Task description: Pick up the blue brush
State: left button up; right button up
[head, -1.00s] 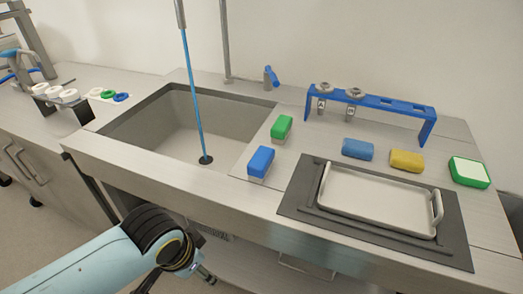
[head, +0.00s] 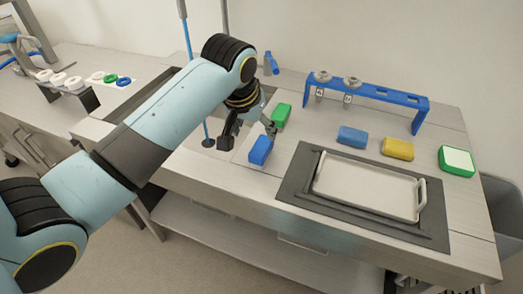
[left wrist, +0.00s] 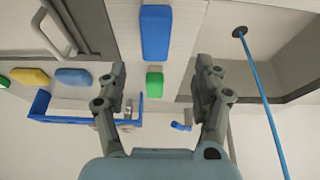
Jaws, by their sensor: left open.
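The blue brush (head: 260,150) stands on the counter strip just right of the sink, in front of the green brush (head: 282,115). In the left wrist view the blue brush (left wrist: 155,32) shows at the top centre, beyond the fingertips, with the green brush (left wrist: 154,84) below it. My left gripper (head: 248,133) is open, its fingers pointing down above and beside the blue brush in the head view. In the left wrist view the spread fingers (left wrist: 160,68) have nothing held between them. Whether a finger touches the blue brush cannot be told. My right gripper is out of view.
A blue rack (head: 385,97) stands behind a blue sponge (head: 352,137) and a yellow sponge (head: 397,149). A green-and-white block (head: 457,161) lies at the right. A white tray (head: 365,205) sits on a dark mat. The sink (head: 195,160) is partly hidden by my arm.

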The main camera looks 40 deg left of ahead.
aim_at(261, 146)
pick_arm(q)
jog(key=x, duration=0.3)
jog(key=shift+f, duration=0.3)
jog(key=shift+d+x, duration=0.2)
jog(key=shift+x, duration=1.15)
jog(key=shift+d+x, duration=0.15)
jog(key=shift+x, duration=1.25)
jog(key=shift+s, duration=0.1)
jog(key=c, duration=1.3)
jog(key=shift+o, duration=0.2)
jog(key=shift+p, duration=0.3)
